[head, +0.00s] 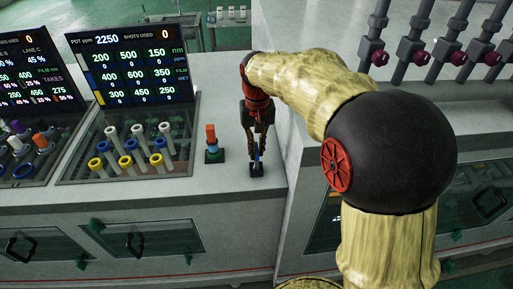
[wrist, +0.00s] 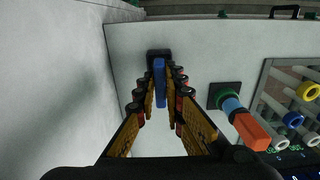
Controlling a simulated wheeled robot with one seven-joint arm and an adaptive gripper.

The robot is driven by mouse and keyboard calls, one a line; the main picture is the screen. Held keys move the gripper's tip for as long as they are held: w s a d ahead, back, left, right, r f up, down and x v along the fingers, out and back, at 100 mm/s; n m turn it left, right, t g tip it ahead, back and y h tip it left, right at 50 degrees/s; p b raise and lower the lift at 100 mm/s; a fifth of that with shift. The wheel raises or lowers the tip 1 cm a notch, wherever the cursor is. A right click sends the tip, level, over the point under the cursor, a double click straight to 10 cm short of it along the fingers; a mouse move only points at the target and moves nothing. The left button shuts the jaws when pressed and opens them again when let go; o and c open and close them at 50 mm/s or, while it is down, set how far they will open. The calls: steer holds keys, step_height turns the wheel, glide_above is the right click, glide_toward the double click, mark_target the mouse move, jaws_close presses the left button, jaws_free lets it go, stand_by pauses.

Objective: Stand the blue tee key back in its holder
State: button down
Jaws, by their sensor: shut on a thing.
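The blue tee key (wrist: 159,82) is between the fingers of my gripper (wrist: 162,92) in the wrist view, and the gripper is shut on it. In the head view my gripper (head: 257,152) points down over the counter, with a little blue of the key (head: 256,161) showing below the fingers. A small black holder (head: 257,171) stands on the counter directly under them. The holder also shows in the wrist view (wrist: 158,54), at the far end of the key. The key looks upright in the head view. I cannot tell how deep its end sits in the holder.
An orange-topped tool with a blue shaft (head: 211,135) stands on a green and black base just left. Further left is a glass-covered rack (head: 180,178) of ringed tubes under a display (head: 142,65). A higher grey block (head: 300,150) closes off the right.

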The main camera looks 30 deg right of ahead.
steer(key=c, duration=1.8)
jaws_free()
steer(key=shift+c, duration=0.2)
steer(key=shift+o, duration=0.2)
step_height(320, 180, up, 12)
steer(key=shift+n+t, duration=0.4)
steer(key=shift+n, duration=0.1)
steer(key=f, duration=0.2)
steer(key=s+f, duration=0.1)
steer(key=f, duration=0.2)
steer(key=shift+a, duration=0.1)
steer(key=s+a+f+n+t+b, duration=0.1)
steer(key=s+a+f+t+b, duration=0.1)
steer(key=s+a+f+b, duration=0.3)
steer(key=s+a+f+n+t+b, duration=0.2)
steer(key=s+a+f+b, duration=0.3)
steer(key=s+f+b, duration=0.7)
steer(key=shift+s+f+n+t, duration=0.3)
steer(key=shift+s+f, duration=0.2)
steer(key=shift+s, duration=0.9)
